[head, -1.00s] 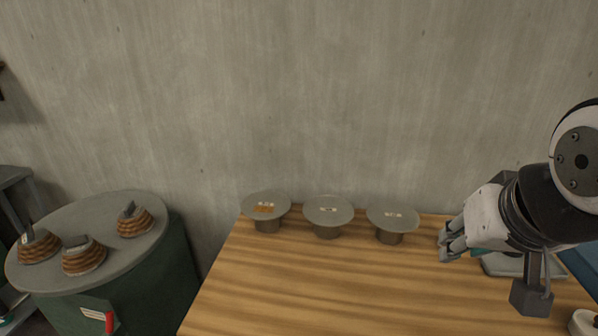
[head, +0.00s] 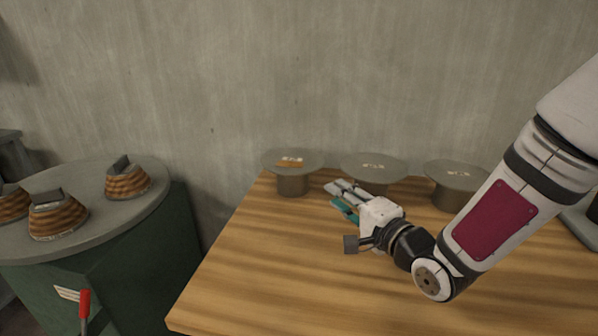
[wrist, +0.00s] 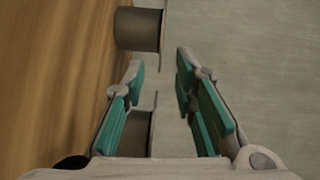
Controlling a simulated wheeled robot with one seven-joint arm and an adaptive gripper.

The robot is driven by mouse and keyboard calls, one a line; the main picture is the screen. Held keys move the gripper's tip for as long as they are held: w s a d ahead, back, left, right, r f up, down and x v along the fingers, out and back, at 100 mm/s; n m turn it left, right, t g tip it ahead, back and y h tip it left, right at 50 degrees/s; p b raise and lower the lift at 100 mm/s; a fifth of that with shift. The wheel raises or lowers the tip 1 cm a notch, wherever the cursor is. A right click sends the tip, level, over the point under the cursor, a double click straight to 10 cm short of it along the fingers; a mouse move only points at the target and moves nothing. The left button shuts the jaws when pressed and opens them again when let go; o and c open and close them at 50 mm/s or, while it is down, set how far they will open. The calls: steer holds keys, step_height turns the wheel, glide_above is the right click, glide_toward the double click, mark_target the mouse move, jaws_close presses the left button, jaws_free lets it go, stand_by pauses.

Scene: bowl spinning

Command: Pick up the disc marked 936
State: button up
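Three grey round discs stand on short cylindrical stands along the table's wall side: the left disc (head: 275,160), the middle disc (head: 350,163) and the right disc (head: 445,172). Each has a small label; the left label is partly orange. The numbers are too small to read, so I cannot tell which is 936. My gripper (head: 334,196) is in front of the middle disc and stand, pointing left toward the left stand. In the wrist view, my gripper (wrist: 160,75) has its teal-padded fingers apart. The left stand shows ahead (wrist: 138,29); I see no disc gripped.
The wooden table (head: 270,285) has clear room at its front. A grey wall (head: 250,70) stands close behind the discs. To the left, a round grey-topped green stand (head: 90,215) holds several ribbed brown pieces (head: 127,183).

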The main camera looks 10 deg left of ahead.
steer(key=shift+a+f, duration=0.25)
steer(key=shift+f, duration=0.1)
steer(key=shift+w+a+m+y, duration=0.15)
steer(key=shift+a+m+y, duration=0.05)
steer(key=shift+m+y, duration=0.1)
steer(key=b, duration=0.2)
glide_toward(306, 171)
steer(key=x, duration=0.4)
steer(key=shift+s+a+f, duration=0.2)
steer(key=shift+a, duration=0.25)
steer(key=shift+w+d+b+x, duration=0.15)
steer(key=shift+b+x, duration=0.15)
steer(key=shift+x, duration=1.05)
steer(key=shift+w+d+b+x, duration=0.15)
steer(key=shift+b+x, duration=0.15)
steer(key=shift+x, duration=1.1)
steer(key=shift+r, duration=0.1)
jaws_close()
